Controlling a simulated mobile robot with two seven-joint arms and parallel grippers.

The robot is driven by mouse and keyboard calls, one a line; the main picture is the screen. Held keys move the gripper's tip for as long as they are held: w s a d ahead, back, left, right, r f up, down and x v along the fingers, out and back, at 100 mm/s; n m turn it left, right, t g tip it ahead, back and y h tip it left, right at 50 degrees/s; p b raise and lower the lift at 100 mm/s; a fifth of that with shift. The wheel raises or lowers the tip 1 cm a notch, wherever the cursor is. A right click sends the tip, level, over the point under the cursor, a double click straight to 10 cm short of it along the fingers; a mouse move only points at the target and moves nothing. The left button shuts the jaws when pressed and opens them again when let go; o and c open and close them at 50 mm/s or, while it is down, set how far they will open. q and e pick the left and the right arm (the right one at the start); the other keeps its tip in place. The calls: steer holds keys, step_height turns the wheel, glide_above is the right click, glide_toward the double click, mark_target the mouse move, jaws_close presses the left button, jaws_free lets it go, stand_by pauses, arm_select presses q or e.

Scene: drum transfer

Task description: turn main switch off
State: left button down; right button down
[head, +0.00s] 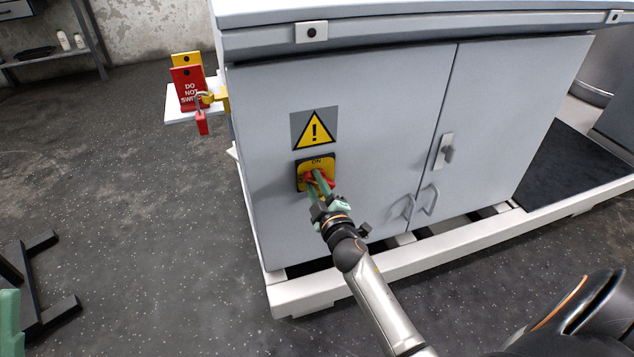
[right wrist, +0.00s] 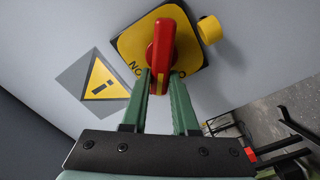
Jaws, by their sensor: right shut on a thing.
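A green piece at the lower left edge, apparently my left gripper (head: 9,322), is mostly cut off.
A yellow warning sign (head: 314,129) is above the switch. The cabinet (head: 350,85) stands on a white frame (head: 400,262). Red and yellow tags with a padlock (head: 201,122) hang at its left side. Open floor lies left.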

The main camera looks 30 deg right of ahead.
steer(key=n, duration=0.3)
steer(key=shift+w+a+f+n+b, duration=0.1)
steer(key=shift+a+f+n+b, duration=0.05)
steer(key=shift+f+n+b, duration=0.2)
arm_select(q)
steer(key=shift+d+f, duration=0.1)
steer(key=shift+f, duration=0.6)
arm_select(e)
steer(key=shift+f+n, duration=0.15)
steer(key=shift+n, duration=1.5)
arm_select(q)
steer(key=shift+w, duration=0.1)
arm_select(e)
steer(key=c, duration=0.7)
jaws_free()
steer(key=shift+f, duration=0.1)
